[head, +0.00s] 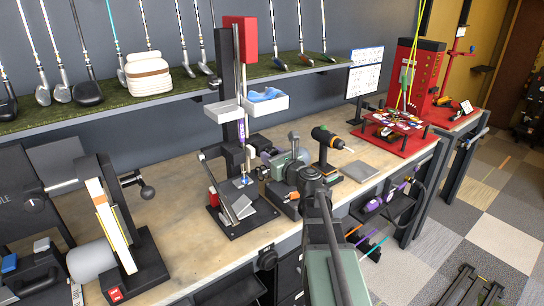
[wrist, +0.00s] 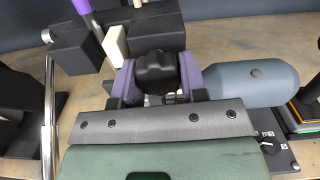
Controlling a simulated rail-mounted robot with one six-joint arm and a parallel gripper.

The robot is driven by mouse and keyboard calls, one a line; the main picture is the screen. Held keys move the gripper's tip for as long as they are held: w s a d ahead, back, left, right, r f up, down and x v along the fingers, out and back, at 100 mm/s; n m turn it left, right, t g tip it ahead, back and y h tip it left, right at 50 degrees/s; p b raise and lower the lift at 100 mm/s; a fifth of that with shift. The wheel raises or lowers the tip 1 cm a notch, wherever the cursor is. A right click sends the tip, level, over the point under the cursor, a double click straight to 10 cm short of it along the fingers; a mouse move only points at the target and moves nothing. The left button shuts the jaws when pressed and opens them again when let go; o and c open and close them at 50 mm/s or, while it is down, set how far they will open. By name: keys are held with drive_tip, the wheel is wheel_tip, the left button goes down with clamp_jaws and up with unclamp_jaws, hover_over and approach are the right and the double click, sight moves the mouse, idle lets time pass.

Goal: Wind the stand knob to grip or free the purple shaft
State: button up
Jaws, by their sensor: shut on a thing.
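The black lobed stand knob (wrist: 157,70) sits between the purple fingers of my gripper (wrist: 158,82) in the wrist view. My gripper is shut on the knob, with one finger on each side. Dark clamp blocks (wrist: 75,50) and a cream pad (wrist: 115,46) are just beyond the knob. The purple shaft (wrist: 82,6) shows at the top left, beside the clamp. In the head view the shaft (head: 241,132) stands upright along the black stand (head: 228,95) on the bench. My arm partly hides the knob area there. I cannot tell how tightly the clamp holds the shaft.
A grey rounded cylinder (wrist: 250,84) lies right of my gripper in the wrist view. In the head view, white trays (head: 265,103) flank the stand, and a drill (head: 326,137) stands to the right. Clubs line the green shelf (head: 110,100) behind. Bare bench lies left of the stand.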

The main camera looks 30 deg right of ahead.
idle(0.3)
drive_tip(key=o, duration=0.9)
drive_tip(key=shift+s, duration=0.1)
drive_tip(key=s, duration=0.3)
drive_tip(key=s+d, duration=0.1)
drive_tip(key=s, duration=0.6)
drive_tip(key=shift+s+d, duration=0.25)
drive_tip(key=shift+d, duration=0.15)
